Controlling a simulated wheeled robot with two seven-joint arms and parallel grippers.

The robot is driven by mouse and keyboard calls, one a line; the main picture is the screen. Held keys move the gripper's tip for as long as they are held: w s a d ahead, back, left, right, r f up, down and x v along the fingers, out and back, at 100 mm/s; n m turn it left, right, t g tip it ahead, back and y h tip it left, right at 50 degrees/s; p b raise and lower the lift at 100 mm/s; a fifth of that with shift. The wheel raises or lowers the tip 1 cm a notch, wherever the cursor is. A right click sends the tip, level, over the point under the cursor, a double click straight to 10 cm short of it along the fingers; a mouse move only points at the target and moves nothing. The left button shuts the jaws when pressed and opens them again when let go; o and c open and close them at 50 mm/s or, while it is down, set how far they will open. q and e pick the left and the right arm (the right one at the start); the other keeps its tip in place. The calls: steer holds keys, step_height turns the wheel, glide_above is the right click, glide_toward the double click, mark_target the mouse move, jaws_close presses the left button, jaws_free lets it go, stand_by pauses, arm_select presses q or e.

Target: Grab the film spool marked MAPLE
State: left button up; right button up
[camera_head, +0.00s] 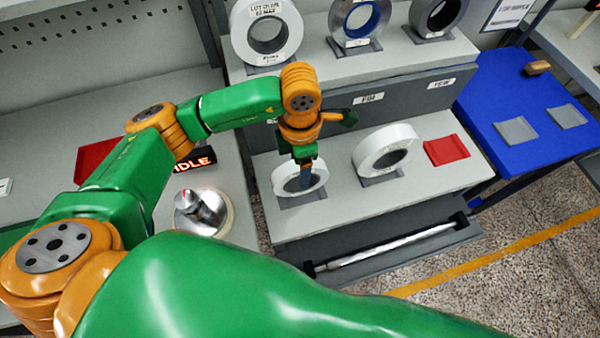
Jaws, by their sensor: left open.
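Several film spools stand upright in cradles on a two-level grey rack. On the lower step are a left white spool (282,181) and a right white spool (371,151). On the upper step are a large white spool (290,25), a grey spool with a blue core (341,24) and a dark-cored spool (424,12). I cannot read MAPLE on any label. My left gripper (306,178) is open, pointing down at the lower left spool and partly covering it. I cannot tell whether it touches the spool. My right gripper is not in view.
A red plate (446,150) lies at the lower step's right end. A metal bar (390,246) runs along the front. A blue table (490,92) with grey pads is at right.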

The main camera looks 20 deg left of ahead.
arm_select(q)
steer(key=shift+w+f, duration=0.1)
steer(key=shift+f, duration=0.15)
jaws_close()
stand_by(1.2)
